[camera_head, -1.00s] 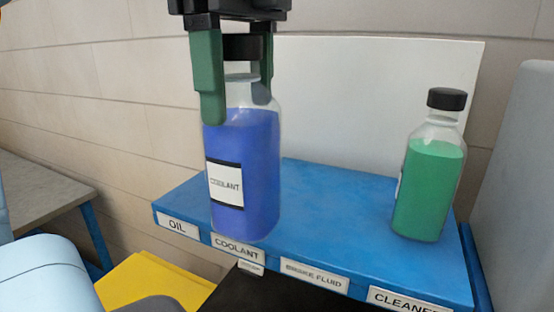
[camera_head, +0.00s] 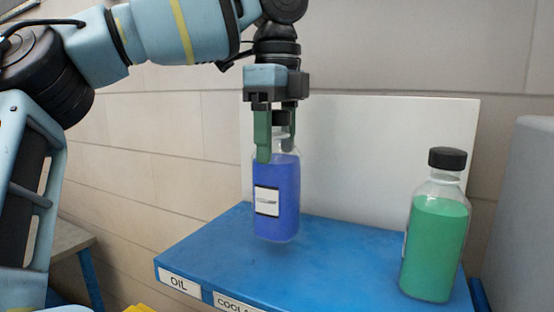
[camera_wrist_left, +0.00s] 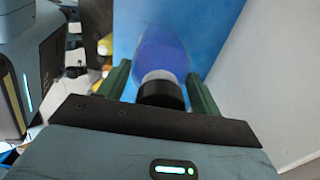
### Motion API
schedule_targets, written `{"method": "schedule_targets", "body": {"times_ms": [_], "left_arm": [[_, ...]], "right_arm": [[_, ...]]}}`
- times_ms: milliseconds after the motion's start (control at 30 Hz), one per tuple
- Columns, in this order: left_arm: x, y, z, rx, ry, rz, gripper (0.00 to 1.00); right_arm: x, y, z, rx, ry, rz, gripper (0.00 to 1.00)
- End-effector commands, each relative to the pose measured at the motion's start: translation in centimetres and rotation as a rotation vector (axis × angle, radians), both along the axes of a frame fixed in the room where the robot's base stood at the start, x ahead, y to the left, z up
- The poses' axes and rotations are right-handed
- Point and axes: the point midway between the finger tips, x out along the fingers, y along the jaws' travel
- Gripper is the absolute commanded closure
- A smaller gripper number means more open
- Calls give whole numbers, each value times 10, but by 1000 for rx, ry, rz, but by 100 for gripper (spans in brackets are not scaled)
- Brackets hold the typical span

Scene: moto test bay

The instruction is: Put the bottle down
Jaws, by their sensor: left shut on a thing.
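The coolant bottle (camera_head: 285,190), clear with blue liquid, a white label and a black cap, is upright over the blue shelf (camera_head: 210,245). My left gripper (camera_head: 276,148) points down and is shut around its neck and shoulder, one green finger on each side. A faint shadow lies under the bottle's base; it looks close to the shelf top, but I cannot tell if it touches. In the left wrist view the bottle (camera_wrist_left: 160,55) sits between the fingers with its black cap towards the camera. My right gripper is not in view.
A green bottle (camera_head: 436,240) with a black cap stands at the shelf's right. A white panel (camera_head: 380,140) rises behind the shelf. An OIL label (camera_head: 179,283) and a partly cut-off coolant label (camera_head: 236,303) are on the front edge. The shelf between the bottles is clear.

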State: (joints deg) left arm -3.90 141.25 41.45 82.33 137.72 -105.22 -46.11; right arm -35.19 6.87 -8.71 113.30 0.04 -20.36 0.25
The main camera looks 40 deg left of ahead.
Motion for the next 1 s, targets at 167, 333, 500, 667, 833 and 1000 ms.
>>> {"method": "schedule_targets", "body": {"times_ms": [167,333,500,667,833,1000], "left_arm": [[5,5,-9,2,-3,0,100],[5,5,-28,0,-4,1,100],[6,4,-34,0,-4,0,100],[6,4,-35,0,-4,1,100],[6,5,-39,0,-1,1,34],[6,5,-38,0,-1,1,14]], "right_arm": [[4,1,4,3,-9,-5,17],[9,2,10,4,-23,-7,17],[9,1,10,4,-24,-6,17],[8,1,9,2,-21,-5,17],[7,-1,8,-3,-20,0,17],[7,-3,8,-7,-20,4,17]]}}
